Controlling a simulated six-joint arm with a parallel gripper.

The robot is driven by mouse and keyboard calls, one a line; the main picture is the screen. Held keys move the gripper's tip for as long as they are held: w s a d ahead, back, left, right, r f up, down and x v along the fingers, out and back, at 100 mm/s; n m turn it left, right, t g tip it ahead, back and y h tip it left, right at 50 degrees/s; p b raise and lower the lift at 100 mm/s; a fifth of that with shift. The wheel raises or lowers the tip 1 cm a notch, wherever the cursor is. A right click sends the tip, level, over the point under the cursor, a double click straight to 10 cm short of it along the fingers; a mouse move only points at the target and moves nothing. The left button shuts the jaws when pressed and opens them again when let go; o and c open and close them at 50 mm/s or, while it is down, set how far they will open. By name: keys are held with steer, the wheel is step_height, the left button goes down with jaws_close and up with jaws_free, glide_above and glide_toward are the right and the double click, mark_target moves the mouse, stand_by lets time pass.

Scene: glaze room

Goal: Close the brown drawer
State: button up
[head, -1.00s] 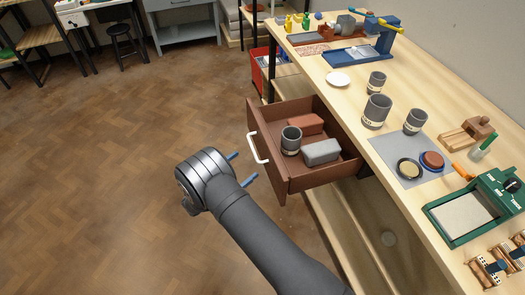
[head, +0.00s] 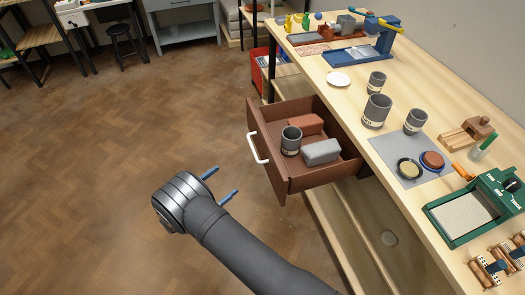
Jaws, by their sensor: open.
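The brown drawer (head: 283,184) is pulled out from under the light wooden bench. It has a white handle (head: 257,148) on its front. Inside it are a dark grey cup (head: 291,141), a reddish block (head: 304,125) and a grey block (head: 321,152). My gripper (head: 219,184) is open and empty, in front of the drawer and to the left of its front panel in the head view. Its two blue fingers are spread and point toward the drawer. They appear clear of the handle and the front panel.
The bench top (head: 345,107) holds several grey cups, a white dish (head: 338,79), a grey mat (head: 388,147) with two round pots, and a green device (head: 470,208). A red bin (head: 262,72) stands beyond the drawer. The floor (head: 120,130) left of the drawer is clear.

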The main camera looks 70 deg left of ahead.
steer(key=shift+s+d+f, duration=0.1)
steer(key=shift+s+d, duration=0.1)
steer(key=shift+s, duration=0.25)
